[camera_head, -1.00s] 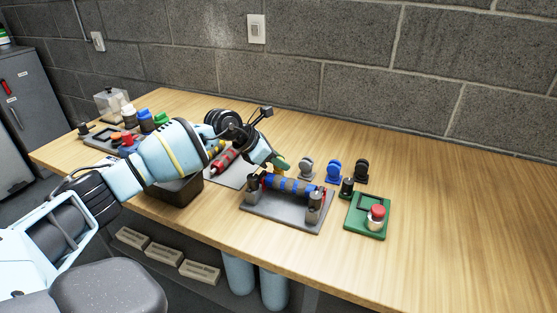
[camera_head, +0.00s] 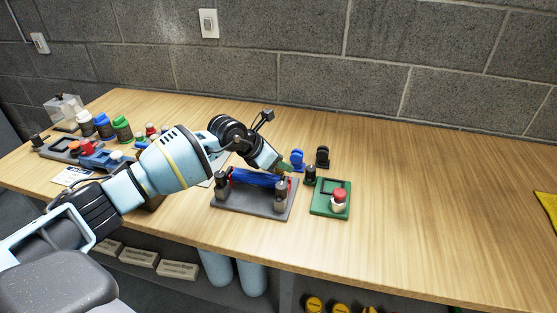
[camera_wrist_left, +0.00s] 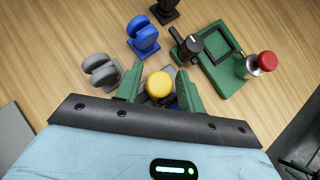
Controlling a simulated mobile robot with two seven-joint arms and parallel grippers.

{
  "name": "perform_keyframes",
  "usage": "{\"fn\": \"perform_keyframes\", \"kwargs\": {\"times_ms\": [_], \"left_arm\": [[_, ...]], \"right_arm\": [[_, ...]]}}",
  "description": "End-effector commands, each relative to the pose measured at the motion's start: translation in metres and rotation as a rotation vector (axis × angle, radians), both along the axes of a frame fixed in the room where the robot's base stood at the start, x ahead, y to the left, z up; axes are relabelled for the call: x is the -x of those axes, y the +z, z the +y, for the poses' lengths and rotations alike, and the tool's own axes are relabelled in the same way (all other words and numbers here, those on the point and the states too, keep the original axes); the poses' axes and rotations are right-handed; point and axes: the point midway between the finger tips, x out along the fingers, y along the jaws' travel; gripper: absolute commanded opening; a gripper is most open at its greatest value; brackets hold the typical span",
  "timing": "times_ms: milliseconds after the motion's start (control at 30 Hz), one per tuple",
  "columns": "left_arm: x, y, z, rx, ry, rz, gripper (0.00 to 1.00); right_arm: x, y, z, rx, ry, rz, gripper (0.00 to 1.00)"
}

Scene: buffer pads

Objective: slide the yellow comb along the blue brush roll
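The blue brush roll (camera_head: 258,178) lies across a grey stand (camera_head: 250,206) between two dark posts, and its visible surface looks plain blue. My left gripper (camera_head: 284,168) is at the roll's right end, by the right post.
A green base with a red button (camera_head: 339,194) stands close on the right. A blue holder (camera_head: 297,159) and a black holder (camera_head: 322,157) stand behind; a grey one (camera_wrist_left: 101,72) shows in the wrist view. Coloured bottles (camera_head: 103,126) are far left.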

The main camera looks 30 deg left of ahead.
Motion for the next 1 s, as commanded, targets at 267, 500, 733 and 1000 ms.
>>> {"fn": "perform_keyframes", "kwargs": {"times_ms": [267, 500, 733, 1000], "left_arm": [[0.000, 0.000, 0.000, 0.000, 0.000, 0.000, 0.48], [0.008, 0.011, 0.007, -0.002, 0.001, -0.003, 0.48], [0.031, 0.036, 0.020, -0.003, 0.000, -0.001, 0.48], [0.046, 0.054, 0.029, -0.001, 0.000, 0.001, 0.48]], "right_arm": [[-0.004, 0.001, 0.000, 0.000, 0.000, -0.008, 0.36], [-0.006, 0.002, 0.000, 0.000, 0.001, -0.012, 0.36], [-0.007, 0.004, 0.000, 0.001, 0.002, -0.014, 0.36], [-0.006, 0.004, 0.000, 0.001, 0.002, -0.014, 0.36]]}}
